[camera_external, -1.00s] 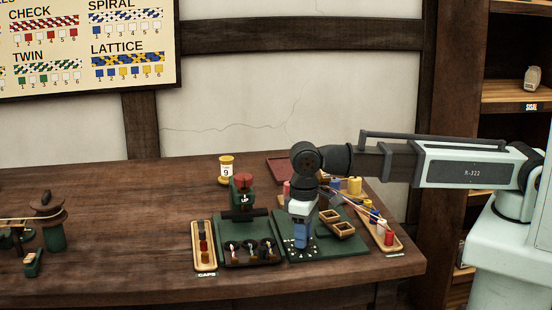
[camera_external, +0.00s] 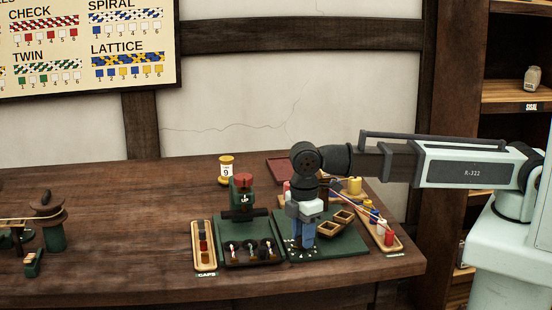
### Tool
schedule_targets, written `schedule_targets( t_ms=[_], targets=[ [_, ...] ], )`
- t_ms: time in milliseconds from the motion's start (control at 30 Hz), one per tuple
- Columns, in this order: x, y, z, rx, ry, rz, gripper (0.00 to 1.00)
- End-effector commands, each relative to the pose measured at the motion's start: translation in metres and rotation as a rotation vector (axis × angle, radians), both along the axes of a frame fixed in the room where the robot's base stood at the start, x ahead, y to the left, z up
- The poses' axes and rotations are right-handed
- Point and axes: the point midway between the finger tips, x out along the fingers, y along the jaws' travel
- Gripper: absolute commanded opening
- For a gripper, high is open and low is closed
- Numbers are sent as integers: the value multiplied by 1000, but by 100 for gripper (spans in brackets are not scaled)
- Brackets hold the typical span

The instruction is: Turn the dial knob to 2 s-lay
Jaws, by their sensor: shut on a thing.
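My gripper (camera_external: 302,243) points straight down at the front left of the green board (camera_external: 345,243). Its blue fingers are shut on the dial knob, which they hide almost wholly. Small white marks of the dial (camera_external: 292,243) show on the board around the fingertips. The pointer of the knob and the figure it faces cannot be made out.
Left of my gripper stands a green machine (camera_external: 243,195) with a red top and several dark cups in front. A tray (camera_external: 386,242) of coloured spools lies further right, and a caps tray (camera_external: 204,262) at left.

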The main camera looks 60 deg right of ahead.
Motion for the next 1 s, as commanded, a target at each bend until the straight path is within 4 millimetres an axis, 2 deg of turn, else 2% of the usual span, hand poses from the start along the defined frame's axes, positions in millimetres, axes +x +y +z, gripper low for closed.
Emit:
schedule_targets(
  t_ms=[400,967,1000],
  targets=[
    [0,0,0,0,0,190,3],
    [0,0,0,0,0,218,3],
    [0,0,0,0,0,218,35]
  ],
)
